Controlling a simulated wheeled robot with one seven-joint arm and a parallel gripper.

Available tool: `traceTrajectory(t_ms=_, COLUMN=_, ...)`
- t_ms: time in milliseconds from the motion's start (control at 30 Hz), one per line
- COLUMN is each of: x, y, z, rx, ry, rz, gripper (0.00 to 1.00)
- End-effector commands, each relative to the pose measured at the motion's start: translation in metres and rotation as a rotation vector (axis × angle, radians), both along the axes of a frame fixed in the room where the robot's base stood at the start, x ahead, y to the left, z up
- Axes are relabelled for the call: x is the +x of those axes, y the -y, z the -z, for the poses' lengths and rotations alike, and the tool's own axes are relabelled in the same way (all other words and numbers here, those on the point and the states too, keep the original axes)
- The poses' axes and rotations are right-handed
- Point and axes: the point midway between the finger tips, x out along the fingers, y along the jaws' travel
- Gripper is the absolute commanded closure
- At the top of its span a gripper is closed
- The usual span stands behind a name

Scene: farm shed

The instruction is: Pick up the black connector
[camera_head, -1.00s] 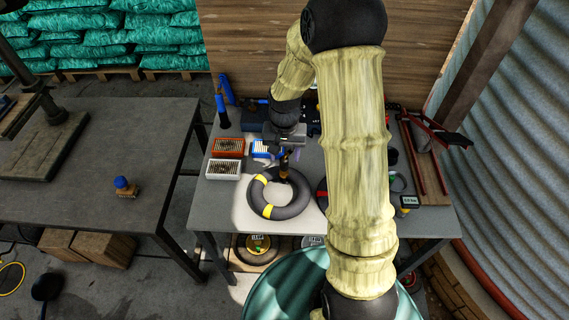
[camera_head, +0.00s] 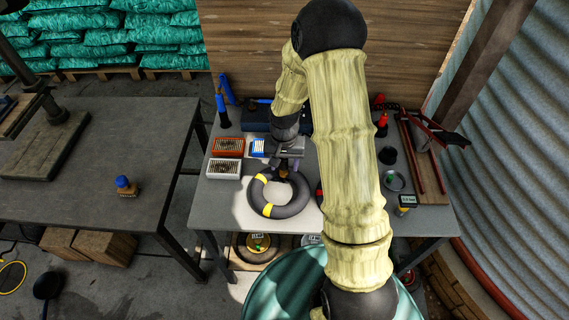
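My gripper (camera_head: 284,169) points down over the grey workbench, at the upper part of a dark ring with yellow bands (camera_head: 288,209). Its fingers are small and dark, and I cannot tell whether they are open or shut, or whether anything is between them. I cannot pick out the black connector for certain. A small black piece (camera_head: 388,156) stands on the bench to the right of my arm, apart from the gripper. Part of the bench is hidden behind my arm.
An orange box (camera_head: 228,147) and a white box (camera_head: 223,169) stand left of the ring. A blue-and-white box (camera_head: 259,147) is close beside the gripper. Red-handled tools (camera_head: 437,133) lie at the right. Bare bench (camera_head: 222,207) shows at front left.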

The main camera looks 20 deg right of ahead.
Motion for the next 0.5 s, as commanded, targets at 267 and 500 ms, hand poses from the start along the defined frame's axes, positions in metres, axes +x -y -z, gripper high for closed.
traceTrajectory(t_ms=267, x=0.0, y=-0.0007, z=-0.0001, rx=0.0, ry=0.0, rz=-0.002, gripper=1.0)
traceTrajectory(t_ms=500, x=0.0002, y=0.0002, z=-0.0003, rx=0.0, ry=0.001, rz=0.0, gripper=1.0)
